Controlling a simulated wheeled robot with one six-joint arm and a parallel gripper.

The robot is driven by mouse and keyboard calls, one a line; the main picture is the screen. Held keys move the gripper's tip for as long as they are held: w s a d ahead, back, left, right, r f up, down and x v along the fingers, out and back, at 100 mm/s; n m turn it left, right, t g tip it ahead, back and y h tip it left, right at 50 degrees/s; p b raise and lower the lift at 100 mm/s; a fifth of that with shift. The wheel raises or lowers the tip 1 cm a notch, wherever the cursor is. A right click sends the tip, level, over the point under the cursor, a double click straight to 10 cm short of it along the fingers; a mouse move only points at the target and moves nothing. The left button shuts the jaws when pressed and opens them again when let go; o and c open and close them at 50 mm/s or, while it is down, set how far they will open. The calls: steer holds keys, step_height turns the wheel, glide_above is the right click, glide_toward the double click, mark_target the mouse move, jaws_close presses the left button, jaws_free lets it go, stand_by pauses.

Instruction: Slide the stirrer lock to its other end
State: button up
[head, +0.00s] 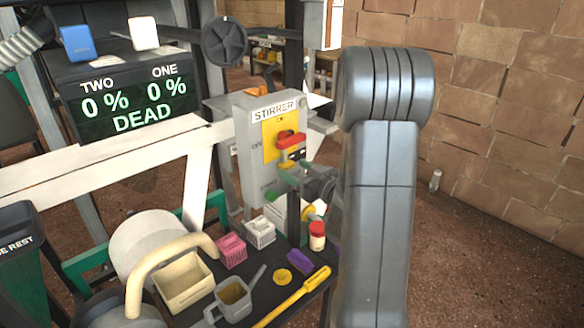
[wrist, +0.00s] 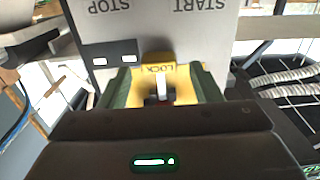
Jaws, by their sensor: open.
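The grey stirrer box (head: 256,110) stands upright at centre in the head view, with a yellow plate (head: 271,135) and a red part (head: 290,138) on its front. In the wrist view, the picture is upside down and shows the yellow plate marked LOCK (wrist: 160,69). The small lock piece (wrist: 161,90), with white and red showing, sits just below that label. My gripper (wrist: 163,84) is open, with one green finger on each side of the lock piece. A gap shows beside each finger. The lower part of the lock is hidden by my gripper body.
START and STOP labels (wrist: 110,6) are on the grey panel beside the lock. A black bench (head: 255,290) below holds a cream bin (head: 183,282), a grey mug (head: 233,298), a yellow tool (head: 296,297) and a red-capped jar (head: 317,236). A brick wall (head: 480,100) stands at right.

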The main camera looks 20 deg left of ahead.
steer(key=shift+x, duration=1.15)
jaws_close()
step_height(320, 180, down, 3)
steer(key=b, duration=0.3)
steer(key=shift+r, duration=0.1)
jaws_free()
steer(key=shift+d, duration=0.15)
